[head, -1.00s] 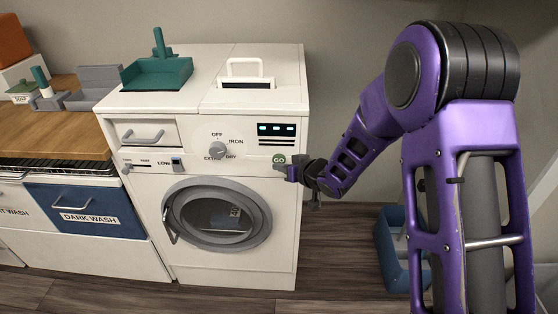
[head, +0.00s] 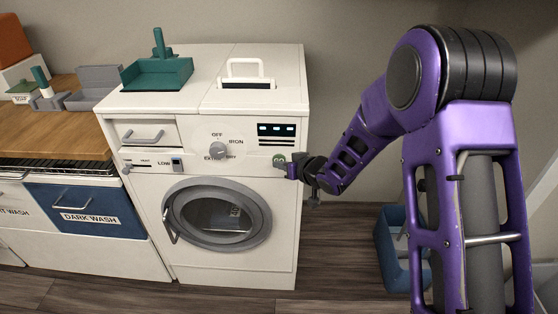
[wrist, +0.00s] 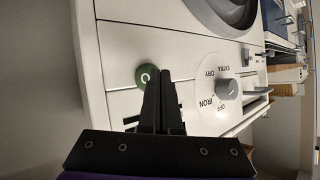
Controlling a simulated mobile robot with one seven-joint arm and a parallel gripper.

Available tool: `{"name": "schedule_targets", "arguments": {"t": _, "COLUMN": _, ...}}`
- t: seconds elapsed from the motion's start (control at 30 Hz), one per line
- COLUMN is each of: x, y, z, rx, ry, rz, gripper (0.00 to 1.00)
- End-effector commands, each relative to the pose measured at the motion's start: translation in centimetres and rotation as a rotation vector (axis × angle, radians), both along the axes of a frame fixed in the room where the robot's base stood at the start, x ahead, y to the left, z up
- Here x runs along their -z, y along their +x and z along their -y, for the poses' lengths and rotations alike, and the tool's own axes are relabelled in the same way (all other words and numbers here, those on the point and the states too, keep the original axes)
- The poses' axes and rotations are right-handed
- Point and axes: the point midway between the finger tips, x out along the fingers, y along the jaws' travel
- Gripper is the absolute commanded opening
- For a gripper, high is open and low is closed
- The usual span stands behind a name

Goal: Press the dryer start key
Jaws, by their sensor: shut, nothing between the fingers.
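The white dryer (head: 285,215) stands against the wall with its round grey door closed. The start key is a round green button (head: 279,159) on the right of its front panel, below the small lit display. In the wrist view the green key (wrist: 146,75) shows part of a white letter beside my fingertips. My gripper (head: 291,170) is shut and empty, with its tips close to the key. In the wrist view my gripper (wrist: 155,72) partly overlaps the key's edge. I cannot tell whether the tips touch it.
A dial (head: 218,149) sits left of the key; it also shows in the wrist view (wrist: 229,89). A teal dustpan (head: 158,74) lies on the dryer top. A blue bin (head: 390,250) stands on the floor at right. Drawers and a wooden counter (head: 50,137) are at left.

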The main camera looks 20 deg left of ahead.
Motion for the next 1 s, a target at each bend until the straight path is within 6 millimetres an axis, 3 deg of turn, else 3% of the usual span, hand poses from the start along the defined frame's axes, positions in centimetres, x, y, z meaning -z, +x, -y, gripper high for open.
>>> {"name": "schedule_targets", "arguments": {"t": 0.73, "x": -0.01, "y": 0.61, "z": -0.14, "rx": 0.0, "ry": 0.0, "rz": 0.0, "gripper": 0.0}}
{"name": "schedule_targets", "arguments": {"t": 1.0, "x": -0.03, "y": -0.08, "z": 0.03, "rx": 0.0, "ry": 0.0, "rz": 0.001, "gripper": 0.0}}
